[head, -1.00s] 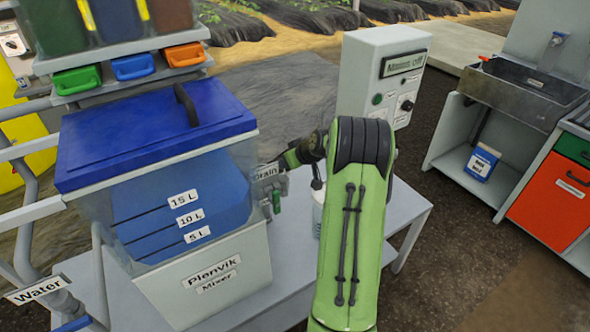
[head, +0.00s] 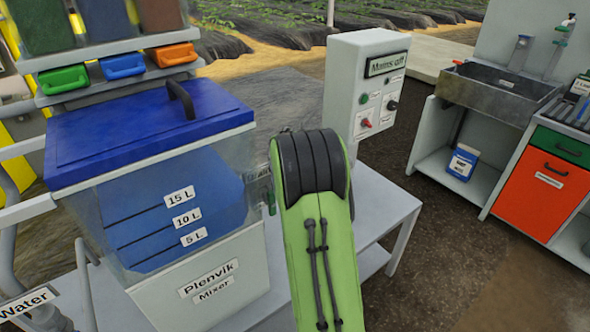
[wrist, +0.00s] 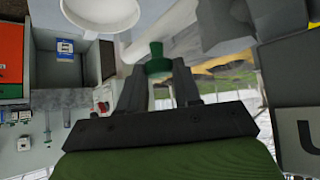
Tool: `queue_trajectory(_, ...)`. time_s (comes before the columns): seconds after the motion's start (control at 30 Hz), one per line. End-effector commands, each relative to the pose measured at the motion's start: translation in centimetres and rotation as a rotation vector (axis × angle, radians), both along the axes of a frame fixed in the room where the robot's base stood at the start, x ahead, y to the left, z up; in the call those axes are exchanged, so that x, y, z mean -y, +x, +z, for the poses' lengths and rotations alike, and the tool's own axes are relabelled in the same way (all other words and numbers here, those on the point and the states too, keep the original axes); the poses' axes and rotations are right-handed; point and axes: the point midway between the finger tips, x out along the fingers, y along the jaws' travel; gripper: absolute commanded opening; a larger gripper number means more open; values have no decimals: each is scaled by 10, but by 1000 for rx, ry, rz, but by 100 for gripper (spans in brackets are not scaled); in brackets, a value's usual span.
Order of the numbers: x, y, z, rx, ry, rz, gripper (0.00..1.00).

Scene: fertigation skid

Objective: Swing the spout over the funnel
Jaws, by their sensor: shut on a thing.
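My gripper (wrist: 158,88) is shut on a green knob (wrist: 156,62) in the wrist view. The knob sits at the end of a pale tube (wrist: 178,40), which looks like the spout and runs up and right from it. A round white thing with a rim (wrist: 100,14) shows at the top of the wrist view, left of the tube and apart from it. It may be the funnel, but it is cut off by the frame edge. In the head view my green arm hides the gripper, the spout and the funnel. Part of the green drain handle (head: 271,198) shows beside the tank.
The blue-lidded mixer tank (head: 215,268) stands left of my arm. The grey control box (head: 345,85), reading "Mains off", stands behind it on the pale bench (head: 385,205).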

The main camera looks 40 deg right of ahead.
Motion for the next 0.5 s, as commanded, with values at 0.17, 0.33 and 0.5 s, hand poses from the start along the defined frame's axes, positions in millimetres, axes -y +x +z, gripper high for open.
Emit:
queue_trajectory(0.17,-2,-3,0,1,1,-59,0)
queue_trajectory(0.33,-2,-6,-1,-1,2,-89,0)
queue_trajectory(0.5,-2,-7,-1,-3,3,-99,0)
